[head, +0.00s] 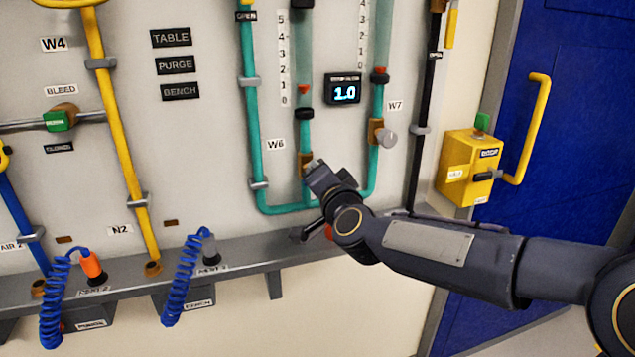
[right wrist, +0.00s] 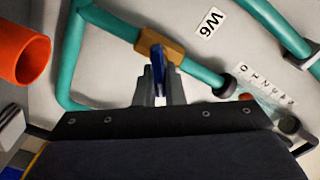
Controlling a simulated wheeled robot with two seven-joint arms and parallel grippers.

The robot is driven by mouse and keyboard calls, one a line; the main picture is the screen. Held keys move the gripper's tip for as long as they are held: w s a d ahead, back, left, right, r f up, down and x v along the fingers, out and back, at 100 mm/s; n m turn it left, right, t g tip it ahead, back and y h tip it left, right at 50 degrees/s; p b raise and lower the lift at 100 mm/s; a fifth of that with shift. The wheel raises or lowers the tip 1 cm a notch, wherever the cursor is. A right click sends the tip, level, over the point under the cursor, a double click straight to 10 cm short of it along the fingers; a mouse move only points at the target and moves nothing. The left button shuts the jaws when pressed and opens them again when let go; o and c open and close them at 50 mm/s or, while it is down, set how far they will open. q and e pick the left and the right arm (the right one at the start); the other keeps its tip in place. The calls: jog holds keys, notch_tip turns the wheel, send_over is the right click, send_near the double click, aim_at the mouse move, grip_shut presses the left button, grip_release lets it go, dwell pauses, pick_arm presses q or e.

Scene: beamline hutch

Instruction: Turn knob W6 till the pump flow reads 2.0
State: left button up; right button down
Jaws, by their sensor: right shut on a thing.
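Knob W6 (right wrist: 157,62) is a blue handle at the brass valve body (right wrist: 174,48) on the teal pipe, beside the W6 label (right wrist: 208,22). My right gripper (right wrist: 158,85) is shut on the knob, with one finger on each side. In the head view my right gripper (head: 316,178) is at the brass valve under the left flow tube (head: 304,130) and hides the knob. The black digital display (head: 343,90) reads 1.0. The red float (head: 303,89) in the left tube sits near 1 on its scale. My left gripper is not in view.
Valve W7 (head: 387,138) with a pale round knob is just right of W6. A grey ledge (head: 240,253) runs below the pipes. Blue coiled hoses (head: 180,285) hang at the lower left. A yellow box (head: 468,168) is beside the blue door (head: 560,130).

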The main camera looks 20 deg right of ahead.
jog(key=shift+f+m+b, duration=0.15)
jog(key=shift+m+b, duration=0.2)
jog(key=shift+m, duration=0.25)
jog(key=c, duration=1.5)
grip_release()
jog(key=s, duration=0.8)
jog(key=shift+d, duration=0.2)
